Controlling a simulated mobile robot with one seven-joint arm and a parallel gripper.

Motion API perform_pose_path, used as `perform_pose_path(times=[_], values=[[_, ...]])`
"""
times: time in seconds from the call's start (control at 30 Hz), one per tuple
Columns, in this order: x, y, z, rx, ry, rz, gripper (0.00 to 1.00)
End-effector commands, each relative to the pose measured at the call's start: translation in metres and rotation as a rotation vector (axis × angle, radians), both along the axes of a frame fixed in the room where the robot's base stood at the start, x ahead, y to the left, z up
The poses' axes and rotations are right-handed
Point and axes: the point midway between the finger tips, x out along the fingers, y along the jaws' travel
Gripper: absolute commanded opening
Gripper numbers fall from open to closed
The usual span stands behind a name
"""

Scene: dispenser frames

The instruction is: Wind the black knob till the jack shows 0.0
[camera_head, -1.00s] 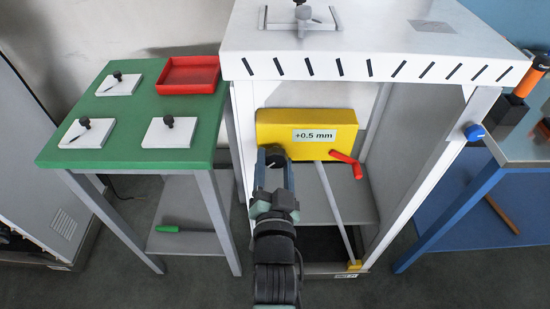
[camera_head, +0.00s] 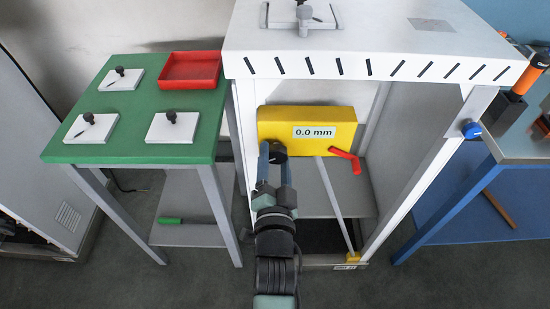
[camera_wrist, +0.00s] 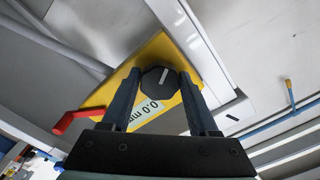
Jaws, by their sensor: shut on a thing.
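The yellow jack (camera_head: 335,115) is mounted under the white table, and its display (camera_head: 314,132) reads 0.0 mm. The black knob (camera_wrist: 158,80), with a pale mark line, is on the jack's face in the wrist view. My gripper (camera_wrist: 158,83) is shut on the knob, one finger on each side of it. In the head view my gripper (camera_head: 273,155) reaches up to the jack's lower left and largely hides the knob. A red lever (camera_head: 346,158) sits at the jack's lower right. It also shows in the wrist view (camera_wrist: 72,120).
The white slotted tabletop (camera_head: 370,35) overhangs the jack, with table legs on both sides. A green table (camera_head: 140,150) at left carries several white plates with black knobs and a red tray (camera_head: 190,84). A blue knob (camera_head: 471,130) is on the right leg.

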Motion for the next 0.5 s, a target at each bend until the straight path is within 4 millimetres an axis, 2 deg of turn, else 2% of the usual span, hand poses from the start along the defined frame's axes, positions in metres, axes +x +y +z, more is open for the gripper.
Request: perform_pose_path(times=[0.03, 0.07, 0.2, 0.5], values=[[-0.0001, -0.0001, -0.0005, 0.0, 0.001, -0.001, 0.05], [-0.0001, -0.0001, -0.0005, 0.0, 0.001, -0.001, 0.64], [-0.0001, 0.0, -0.0004, -0.001, 0.001, -0.001, 0.89], [-0.0006, 0.0001, -0.0004, -0.001, 0.0, 0.0, 0.9]])
